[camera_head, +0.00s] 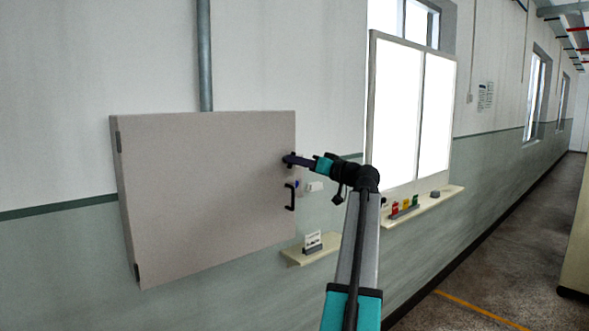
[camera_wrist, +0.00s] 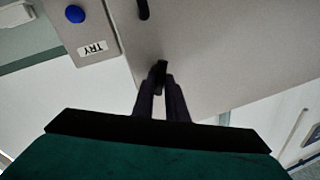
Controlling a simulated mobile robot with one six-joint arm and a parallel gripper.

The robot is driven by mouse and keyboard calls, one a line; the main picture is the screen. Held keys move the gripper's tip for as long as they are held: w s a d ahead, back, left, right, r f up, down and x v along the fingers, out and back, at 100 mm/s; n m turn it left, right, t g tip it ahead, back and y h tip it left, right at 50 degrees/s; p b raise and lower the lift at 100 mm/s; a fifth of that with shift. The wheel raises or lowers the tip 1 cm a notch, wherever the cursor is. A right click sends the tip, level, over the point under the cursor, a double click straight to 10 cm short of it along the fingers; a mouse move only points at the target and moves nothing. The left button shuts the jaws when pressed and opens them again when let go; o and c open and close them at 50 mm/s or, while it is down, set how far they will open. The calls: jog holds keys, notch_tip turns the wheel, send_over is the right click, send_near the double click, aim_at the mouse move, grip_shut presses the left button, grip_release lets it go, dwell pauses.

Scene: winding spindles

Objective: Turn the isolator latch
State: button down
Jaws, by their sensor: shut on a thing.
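A large grey cabinet (camera_head: 205,190) hangs on the wall at the left of the head view, its door closed. The isolator latch, a small dark part near the door's upper right edge, is at the fingertips of my gripper (camera_head: 292,160). In the wrist view my gripper (camera_wrist: 161,85) is shut on the dark latch (camera_wrist: 160,68), against the grey door (camera_wrist: 210,50). The fingers hide most of the latch, so its angle is hard to tell. A black door handle (camera_head: 290,196) sits below it; its end also shows in the wrist view (camera_wrist: 143,9).
A box with a blue button (camera_wrist: 75,14) and a "TRY" label (camera_wrist: 93,48) is beside the door. A small shelf (camera_head: 312,248) with a card stands below right. A longer ledge (camera_head: 425,207) holds coloured items under a white board (camera_head: 410,115).

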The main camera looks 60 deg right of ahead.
jog(key=shift+a+f+m+t+h+b, duration=0.15)
jog(key=shift+m+h, duration=0.45)
jog(key=shift+m, duration=2.05)
jog(key=shift+f+m+t+h+b, duration=0.1)
jog(key=shift+m+h, duration=0.5)
jog(key=shift+m, duration=2)
jog(key=shift+a+f+m+t+h+b, duration=0.15)
jog(key=shift+m+h, duration=0.45)
jog(key=shift+m, duration=2.05)
jog(key=shift+d, duration=0.1)
jog(key=c, duration=1.8)
grip_release()
jog(key=shift+w, duration=0.1)
jog(key=shift+o, duration=0.2)
jog(key=b+v, duration=0.3)
jog(key=v, duration=1.1)
